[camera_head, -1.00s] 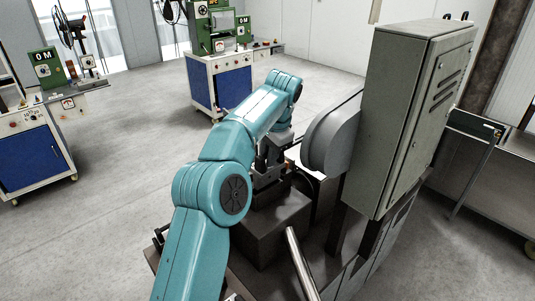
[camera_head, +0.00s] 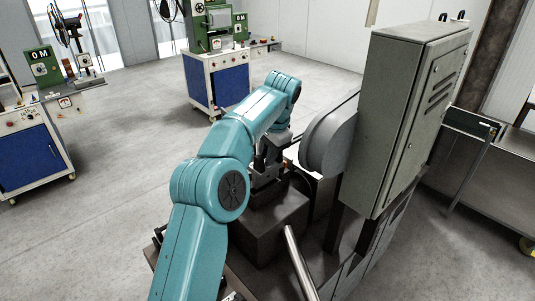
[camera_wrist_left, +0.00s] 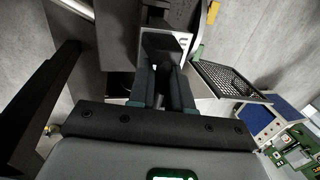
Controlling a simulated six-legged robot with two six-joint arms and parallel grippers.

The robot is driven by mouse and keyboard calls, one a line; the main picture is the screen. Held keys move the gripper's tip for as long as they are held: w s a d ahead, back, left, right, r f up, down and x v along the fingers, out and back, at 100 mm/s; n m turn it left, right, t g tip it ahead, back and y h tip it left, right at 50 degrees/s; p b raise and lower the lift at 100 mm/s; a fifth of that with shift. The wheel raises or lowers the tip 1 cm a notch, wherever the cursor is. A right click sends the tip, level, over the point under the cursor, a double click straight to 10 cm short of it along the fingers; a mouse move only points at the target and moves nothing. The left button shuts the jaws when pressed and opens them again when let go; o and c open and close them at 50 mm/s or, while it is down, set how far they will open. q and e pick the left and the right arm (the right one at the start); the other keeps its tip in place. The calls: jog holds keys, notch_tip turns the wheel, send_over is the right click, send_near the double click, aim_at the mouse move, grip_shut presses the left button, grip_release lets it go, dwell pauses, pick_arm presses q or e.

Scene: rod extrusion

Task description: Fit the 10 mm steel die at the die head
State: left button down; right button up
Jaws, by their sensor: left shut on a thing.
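My left gripper (camera_head: 266,172) is at the dark block of the machine, under my bent teal arm. In the left wrist view its two dark fingers (camera_wrist_left: 162,88) point forward, close together, shut on a small dark thing between them. That thing is mostly hidden, and I cannot make out whether it is the 10 mm steel die. A dark machine part with a pale face (camera_wrist_left: 178,42) lies just ahead of the fingertips; I cannot tell whether they touch. I cannot pick out the die head clearly in either view. My right gripper is out of view.
A grey rounded housing (camera_head: 328,133) and a tall grey cabinet (camera_head: 405,115) stand close to the right of my gripper. A bright steel rod (camera_head: 300,262) slants up in front. A mesh panel (camera_wrist_left: 228,78) is right of the fingers. Blue-fronted benches (camera_head: 231,86) stand farther back.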

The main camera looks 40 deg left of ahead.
pick_arm(q)
jog(key=shift+s+a+r, duration=0.15)
jog(key=shift+s+r, duration=0.1)
jog(key=shift+s, duration=0.25)
jog(key=shift+w+f, duration=0.15)
jog(key=shift+w, duration=0.2)
jog(key=shift+s, duration=0.45)
jog(key=shift+b, duration=0.3)
jog(key=shift+s, duration=0.1)
jog(key=shift+f, duration=0.1)
